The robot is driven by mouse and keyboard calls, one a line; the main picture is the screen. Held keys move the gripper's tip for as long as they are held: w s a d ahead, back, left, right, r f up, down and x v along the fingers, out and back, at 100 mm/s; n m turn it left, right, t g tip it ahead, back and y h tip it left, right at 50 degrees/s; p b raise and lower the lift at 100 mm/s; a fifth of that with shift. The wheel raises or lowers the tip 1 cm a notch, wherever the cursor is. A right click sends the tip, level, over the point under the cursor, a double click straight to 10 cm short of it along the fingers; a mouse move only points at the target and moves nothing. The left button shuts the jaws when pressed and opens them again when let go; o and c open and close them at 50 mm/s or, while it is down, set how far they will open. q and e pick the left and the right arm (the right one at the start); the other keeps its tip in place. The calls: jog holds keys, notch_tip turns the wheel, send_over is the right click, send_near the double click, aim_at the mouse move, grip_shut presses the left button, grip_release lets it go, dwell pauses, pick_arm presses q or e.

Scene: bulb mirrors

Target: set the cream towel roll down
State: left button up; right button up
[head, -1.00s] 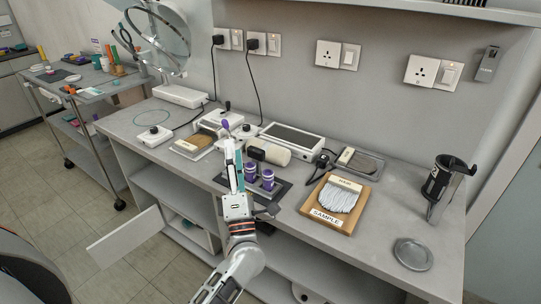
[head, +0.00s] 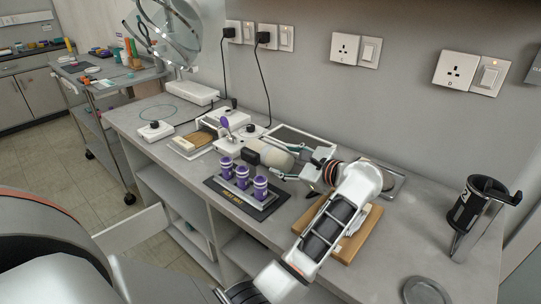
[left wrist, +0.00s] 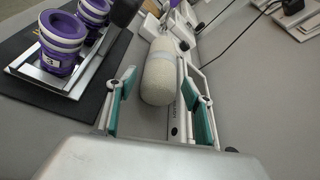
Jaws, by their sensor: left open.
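The cream towel roll (head: 277,157) lies on its side on the grey counter, behind the purple-and-white jars. It also shows in the left wrist view (left wrist: 160,78), with a paler band around it. My left gripper (head: 291,163) is open at the roll's near end. In the left wrist view its teal-padded fingers (left wrist: 160,92) stand apart on either side of the roll's near end, with visible gaps. Part of the roll is hidden by the gripper in the head view. My right gripper is not in view.
Several purple-and-white jars (head: 243,178) stand in a rack on a dark mat (head: 235,200), close to the roll. A dark block (head: 250,158) is beside the roll. A wooden sample board (head: 350,243) lies under my arm. A black holder (head: 480,205) stands at right.

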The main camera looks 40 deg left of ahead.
aim_at(274, 156)
pick_arm(q)
jog(key=x, duration=0.6)
jog(key=shift+w+a, duration=0.15)
jog(key=shift+a, duration=0.05)
jog(key=c, duration=1.1)
jog(key=shift+o, duration=0.2)
